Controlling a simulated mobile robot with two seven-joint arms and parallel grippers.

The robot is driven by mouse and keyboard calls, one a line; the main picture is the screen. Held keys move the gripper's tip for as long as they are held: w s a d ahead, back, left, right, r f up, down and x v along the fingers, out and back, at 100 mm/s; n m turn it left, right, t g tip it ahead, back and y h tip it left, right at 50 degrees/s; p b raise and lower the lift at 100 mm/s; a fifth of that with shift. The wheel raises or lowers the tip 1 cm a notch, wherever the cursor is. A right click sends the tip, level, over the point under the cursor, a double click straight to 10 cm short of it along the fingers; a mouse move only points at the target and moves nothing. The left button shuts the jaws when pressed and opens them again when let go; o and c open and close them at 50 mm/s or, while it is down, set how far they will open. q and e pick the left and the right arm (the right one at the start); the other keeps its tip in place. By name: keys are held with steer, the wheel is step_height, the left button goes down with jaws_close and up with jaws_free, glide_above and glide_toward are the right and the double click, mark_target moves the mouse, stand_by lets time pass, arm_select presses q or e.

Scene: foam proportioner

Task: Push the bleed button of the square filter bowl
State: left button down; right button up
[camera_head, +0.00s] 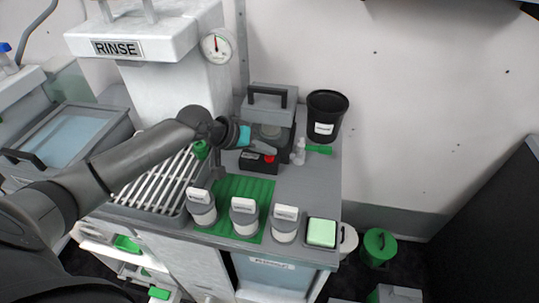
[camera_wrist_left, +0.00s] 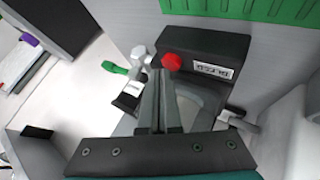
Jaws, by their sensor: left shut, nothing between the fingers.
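The bleed button is a red knob (camera_head: 269,159) on a low black block (camera_head: 251,162) on the grey counter. In the left wrist view the red button (camera_wrist_left: 172,62) sits on the black block (camera_wrist_left: 205,42), beside a white label that reads upside down. My left gripper (camera_head: 265,147) is shut and empty, its fingers pointing at the button from behind. In the wrist view the closed fingertips (camera_wrist_left: 160,75) end close to the button; I cannot tell whether they touch it. A grey, partly see-through shape, possibly the filter bowl (camera_wrist_left: 205,98), lies behind the fingers. My right gripper is not in view.
A grey-lidded case with a black handle (camera_head: 270,97) and a black bucket (camera_head: 325,115) stand behind. A white fitting with a green handle (camera_head: 318,149) is to the right. Several white-labelled canisters stand in front on a green mat (camera_head: 247,188).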

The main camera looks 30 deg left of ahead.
arm_select(q)
steer(key=shift+f, duration=0.5)
stand_by(0.8)
steer(key=shift+r+p, duration=0.9)
steer(key=shift+p, duration=0.2)
step_height(320, 180, up, 5)
steer(key=p, duration=0.5)
steer(key=shift+p, duration=0.3)
steer(key=shift+s+d, duration=0.1)
